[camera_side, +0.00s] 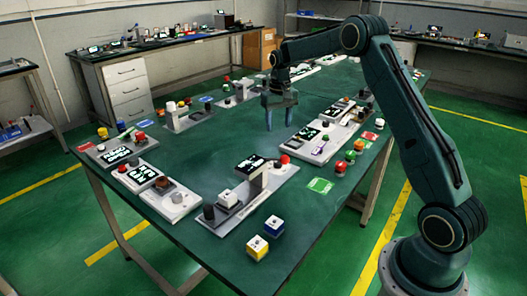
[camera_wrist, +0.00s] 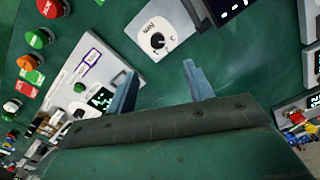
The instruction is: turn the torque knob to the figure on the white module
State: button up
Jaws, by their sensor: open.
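In the side view my gripper (camera_side: 278,122) points down over the middle of the table.
Red (camera_wrist: 48,8), green (camera_wrist: 39,39) and orange (camera_wrist: 27,62) buttons line the left of the wrist view. The table's middle is clear.

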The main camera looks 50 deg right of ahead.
aim_at(278, 164)
jog(key=shift+w+d+f, duration=0.15)
jog(key=shift+d+f, duration=0.3)
jog(key=shift+f, duration=0.25)
jog(key=shift+f, duration=6.85)
jog(key=shift+c, duration=0.4)
jog(key=c, duration=0.9)
